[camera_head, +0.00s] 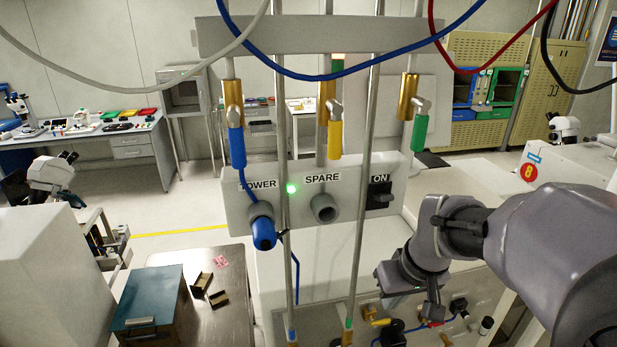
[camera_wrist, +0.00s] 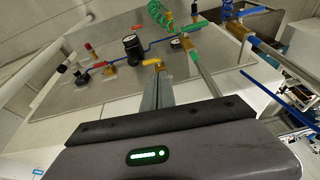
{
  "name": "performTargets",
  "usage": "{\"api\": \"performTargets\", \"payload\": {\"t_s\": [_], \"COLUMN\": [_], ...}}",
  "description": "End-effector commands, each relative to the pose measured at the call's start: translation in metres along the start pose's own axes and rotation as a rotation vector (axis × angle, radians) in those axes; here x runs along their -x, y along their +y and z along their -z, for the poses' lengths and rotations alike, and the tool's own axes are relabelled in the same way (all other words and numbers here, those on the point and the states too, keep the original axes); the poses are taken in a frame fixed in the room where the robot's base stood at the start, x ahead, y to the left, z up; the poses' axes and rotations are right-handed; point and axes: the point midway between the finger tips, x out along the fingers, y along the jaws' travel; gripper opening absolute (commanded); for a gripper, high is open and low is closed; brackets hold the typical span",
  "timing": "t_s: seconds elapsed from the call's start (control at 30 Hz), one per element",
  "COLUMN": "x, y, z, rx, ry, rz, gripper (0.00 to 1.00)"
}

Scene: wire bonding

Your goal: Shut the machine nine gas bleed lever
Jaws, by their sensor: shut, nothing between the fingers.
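My gripper (camera_head: 433,312) is shut and empty, low over the grey fittings panel (camera_head: 318,325) at lower right in the head view. In the wrist view, its fingertips (camera_wrist: 161,78) are together just below a small yellow lever (camera_wrist: 152,63) on a brass fitting. Whether they touch it I cannot tell. A yellow lever also shows in the head view (camera_head: 378,321), left of the gripper. A red lever (camera_wrist: 98,65) sits farther left along the blue tube in the wrist view. No readable label shows which lever is machine nine's gas bleed.
A black regulator (camera_wrist: 132,46) and green coil (camera_wrist: 182,16) stand close by. Vertical pipes (camera_head: 362,200) rise left of my arm. Above are blue (camera_head: 236,148), yellow (camera_head: 335,139) and green (camera_head: 420,132) handles and a switch box (camera_head: 350,203).

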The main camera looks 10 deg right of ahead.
Motion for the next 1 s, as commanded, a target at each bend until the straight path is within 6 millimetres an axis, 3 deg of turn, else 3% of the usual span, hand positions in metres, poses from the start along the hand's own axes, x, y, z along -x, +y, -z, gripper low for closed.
{"api": "performTargets", "payload": {"t_s": [0.03, 0.1, 0.57, 0.73, 1.0], "x": [0.018, 0.021, 0.015, -0.005, -0.065], "y": [0.007, 0.016, 0.024, 0.024, 0.024], "z": [0.010, 0.016, 0.018, 0.017, 0.015], "rx": [0.011, 0.031, 0.051, 0.050, 0.050], "ry": [-0.011, -0.020, -0.029, -0.031, -0.033], "rz": [-0.002, -0.005, -0.006, -0.005, -0.004], "gripper": [0.00, 0.00, 0.00, 0.00, 0.00]}}
